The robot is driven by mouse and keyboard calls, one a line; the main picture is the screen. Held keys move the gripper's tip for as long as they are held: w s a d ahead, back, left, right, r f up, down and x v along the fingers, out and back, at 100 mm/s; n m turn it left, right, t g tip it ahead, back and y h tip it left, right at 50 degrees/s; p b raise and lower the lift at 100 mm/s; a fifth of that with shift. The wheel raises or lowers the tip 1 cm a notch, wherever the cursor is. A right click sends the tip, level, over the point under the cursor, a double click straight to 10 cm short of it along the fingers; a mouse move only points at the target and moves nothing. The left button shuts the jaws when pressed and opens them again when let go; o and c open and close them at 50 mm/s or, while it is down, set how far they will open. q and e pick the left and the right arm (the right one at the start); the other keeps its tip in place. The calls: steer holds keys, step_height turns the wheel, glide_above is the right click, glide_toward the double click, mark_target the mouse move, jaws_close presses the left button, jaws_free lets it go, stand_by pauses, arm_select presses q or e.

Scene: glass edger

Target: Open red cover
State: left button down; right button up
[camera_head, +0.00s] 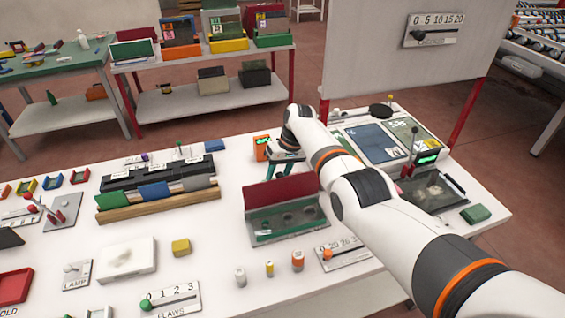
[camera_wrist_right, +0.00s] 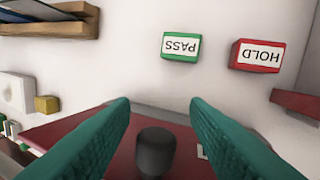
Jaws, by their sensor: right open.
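The red cover (camera_head: 282,191) stands raised along the back edge of a grey-green tray (camera_head: 262,237) with several round dark recesses. Its exact tilt is hard to tell. My right gripper (camera_head: 285,171) is at the far side of the cover, near its top edge, with teal fingers pointing down. In the right wrist view my right gripper (camera_wrist_right: 158,120) is open, its fingers on either side of a dark round knob (camera_wrist_right: 155,152). The red cover (camera_wrist_right: 80,138) shows behind and beside the knob. I cannot tell whether the fingers touch anything. My left gripper is out of view.
A green PASS block (camera_wrist_right: 181,46) and a red HOLD block (camera_wrist_right: 257,55) sit on the white table. An orange device (camera_head: 262,148) stands just left of my right gripper. Small cylinders (camera_head: 269,268) stand in front of the tray. Dark fixtures (camera_head: 160,170) lie left.

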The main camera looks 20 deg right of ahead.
steer(key=v, duration=1.1)
steer(key=shift+w+d+r, duration=0.1)
steer(key=shift+d, duration=0.05)
